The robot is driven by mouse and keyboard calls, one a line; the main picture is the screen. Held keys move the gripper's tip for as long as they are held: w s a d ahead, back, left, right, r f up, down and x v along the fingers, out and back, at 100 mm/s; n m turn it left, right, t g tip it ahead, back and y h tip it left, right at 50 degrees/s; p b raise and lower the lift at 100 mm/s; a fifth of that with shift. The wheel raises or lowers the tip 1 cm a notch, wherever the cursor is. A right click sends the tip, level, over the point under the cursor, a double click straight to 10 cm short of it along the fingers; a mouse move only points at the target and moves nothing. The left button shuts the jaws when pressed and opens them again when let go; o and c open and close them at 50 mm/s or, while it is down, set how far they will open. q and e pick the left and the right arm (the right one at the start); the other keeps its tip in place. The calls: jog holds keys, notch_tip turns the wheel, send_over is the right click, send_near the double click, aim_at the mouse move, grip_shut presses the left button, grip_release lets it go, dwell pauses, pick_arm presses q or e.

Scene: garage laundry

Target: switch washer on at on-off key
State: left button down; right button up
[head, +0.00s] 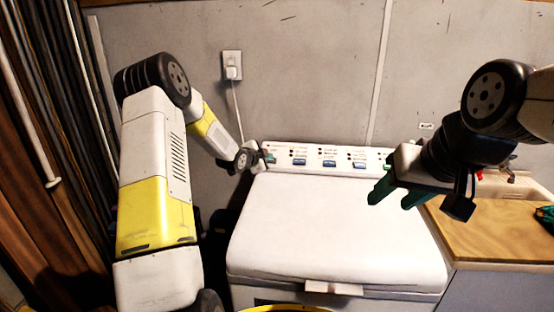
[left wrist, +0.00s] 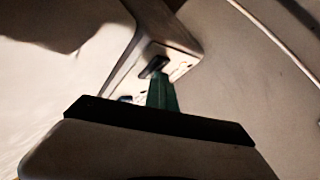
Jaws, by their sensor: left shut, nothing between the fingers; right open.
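The white washer (head: 330,225) stands in the middle of the head view, its lid closed. Its control panel (head: 345,155) runs along the back edge with several blue keys and small dark marks. My left gripper (head: 269,158) is shut and empty at the panel's left end. In the left wrist view the shut green fingers (left wrist: 162,95) point at the panel end (left wrist: 180,65), close to a dark key (left wrist: 154,66). I cannot tell whether they touch it. My right gripper (head: 394,194) is open and empty above the washer's right side.
A wooden counter (head: 490,232) with a sink stands to the right of the washer. A wall outlet (head: 232,66) with a plug and cord is behind it. Dark boards (head: 45,150) lean at the left. A yellow rim (head: 285,309) shows at the bottom edge.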

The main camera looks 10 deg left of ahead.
pick_arm(q)
jog(key=shift+s+f, duration=0.1)
jog(key=shift+f, duration=0.15)
jog(key=shift+s+r, duration=0.35)
jog(key=shift+r, duration=0.5)
jog(key=shift+r, duration=0.1)
jog(key=shift+s+r, duration=0.3)
jog(key=shift+r, duration=0.45)
jog(key=shift+s+r, duration=0.3)
jog(key=shift+r, duration=0.5)
jog(key=shift+s+r, duration=0.3)
jog(key=shift+r, duration=0.45)
jog(key=shift+r, duration=0.1)
